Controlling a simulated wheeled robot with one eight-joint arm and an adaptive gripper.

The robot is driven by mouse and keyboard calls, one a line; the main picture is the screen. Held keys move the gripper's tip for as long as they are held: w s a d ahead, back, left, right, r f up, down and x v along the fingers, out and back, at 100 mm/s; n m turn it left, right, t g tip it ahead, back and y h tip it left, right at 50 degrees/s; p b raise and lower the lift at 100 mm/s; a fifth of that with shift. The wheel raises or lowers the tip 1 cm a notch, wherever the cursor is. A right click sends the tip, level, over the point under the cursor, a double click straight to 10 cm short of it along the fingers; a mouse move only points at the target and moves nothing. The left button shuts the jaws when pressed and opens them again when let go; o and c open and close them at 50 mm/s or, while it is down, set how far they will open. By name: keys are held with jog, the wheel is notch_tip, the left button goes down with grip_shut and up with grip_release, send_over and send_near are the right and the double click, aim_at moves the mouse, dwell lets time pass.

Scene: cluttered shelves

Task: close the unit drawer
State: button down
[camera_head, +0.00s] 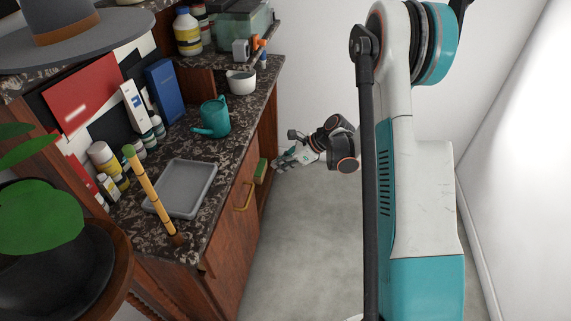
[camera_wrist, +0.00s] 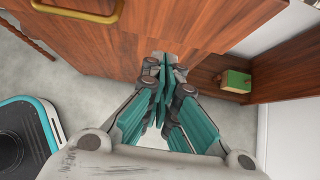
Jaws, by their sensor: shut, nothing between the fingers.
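The wooden unit (camera_head: 222,235) runs along the left in the head view, under a dark speckled counter. Its front carries a brass handle (camera_head: 243,196). In the wrist view a brown wood front (camera_wrist: 135,40) fills the top, with the handle (camera_wrist: 85,8) at upper left. I cannot tell how far any drawer stands out. My gripper (camera_head: 278,162) is beyond the handle, by the unit's far end. In the wrist view my gripper (camera_wrist: 165,66) is shut and empty, its tips at or very near the wood front's lower edge; contact is unclear.
A green box (camera_wrist: 235,81) sits in an open niche right of the wood front; the head view shows it too (camera_head: 261,171). The counter holds a grey tray (camera_head: 184,188), a teal watering can (camera_head: 213,117) and bottles. Grey floor (camera_head: 305,240) beside the unit is clear.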

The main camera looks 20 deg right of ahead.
aim_at(249, 167)
jog(key=shift+w+a+f+b, duration=0.5)
jog(key=shift+w+a+f, duration=0.15)
jog(key=shift+a, duration=0.4)
jog(key=shift+w+a+f+b, duration=0.5)
jog(key=shift+w+a, duration=0.2)
jog(key=shift+a, duration=0.3)
jog(key=shift+w+a+f+b, duration=0.45)
jog(key=shift+w+a+f, duration=0.2)
jog(key=shift+a, duration=0.4)
jog(key=shift+r, duration=0.1)
jog(key=shift+w, duration=0.1)
jog(key=w+a, duration=0.2)
jog(key=a, duration=0.1)
jog(key=shift+w+a, duration=0.15)
jog(key=shift+a, duration=0.15)
jog(key=shift+d, duration=0.15)
